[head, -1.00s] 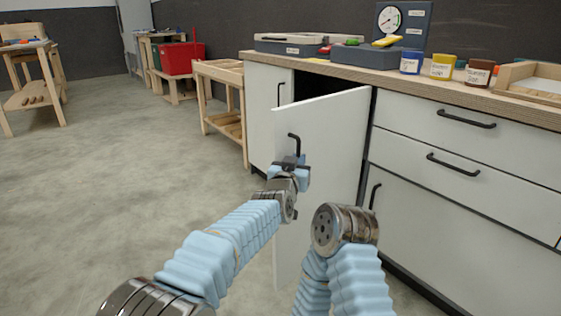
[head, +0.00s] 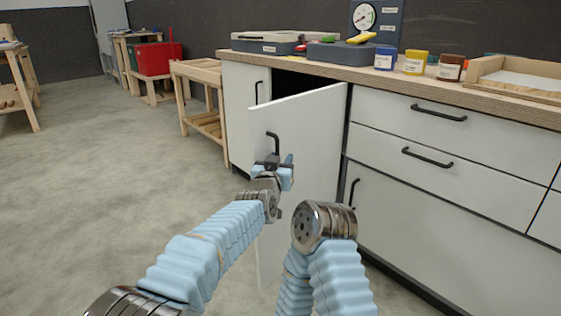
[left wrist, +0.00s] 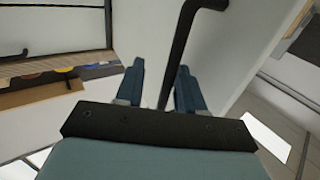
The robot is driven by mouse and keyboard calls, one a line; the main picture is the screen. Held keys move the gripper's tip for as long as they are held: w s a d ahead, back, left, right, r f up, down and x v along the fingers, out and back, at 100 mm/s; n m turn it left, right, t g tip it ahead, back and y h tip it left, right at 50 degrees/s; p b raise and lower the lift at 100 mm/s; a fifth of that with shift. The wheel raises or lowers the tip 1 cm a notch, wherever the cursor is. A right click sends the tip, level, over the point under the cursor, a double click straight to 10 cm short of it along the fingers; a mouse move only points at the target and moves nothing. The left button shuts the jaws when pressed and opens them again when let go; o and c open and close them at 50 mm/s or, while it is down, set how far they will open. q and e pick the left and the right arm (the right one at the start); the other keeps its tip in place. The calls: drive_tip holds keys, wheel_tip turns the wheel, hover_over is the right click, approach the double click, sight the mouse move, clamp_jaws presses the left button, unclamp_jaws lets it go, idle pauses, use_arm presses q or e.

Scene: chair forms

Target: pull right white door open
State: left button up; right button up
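The right white door (head: 310,150) of the cabinet stands swung well out from the front, with a dark gap behind its top edge. Its black bar handle (head: 275,142) is on the door's free-edge side. My left gripper (head: 273,163) is at the lower part of this handle. In the left wrist view, the two blue fingers (left wrist: 160,72) are apart, with the black handle (left wrist: 185,35) passing between them, nearer the right finger. A gap shows beside the left finger. My right gripper is out of view; only part of that arm shows.
The closed left door (head: 240,105) and the drawers (head: 440,140) flank the open door. The counter (head: 400,80) holds cases, paint jars (head: 415,62) and a gauge. A wooden rack (head: 200,105) stands beyond the cabinet. The floor (head: 100,180) at left is clear.

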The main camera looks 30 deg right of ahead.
use_arm(q)
drive_tip(key=shift+a, duration=0.1)
drive_tip(key=v, duration=1.3)
drive_tip(key=shift+s+a+b, duration=0.25)
drive_tip(key=shift+a+b, duration=0.05)
drive_tip(key=shift+b, duration=0.15)
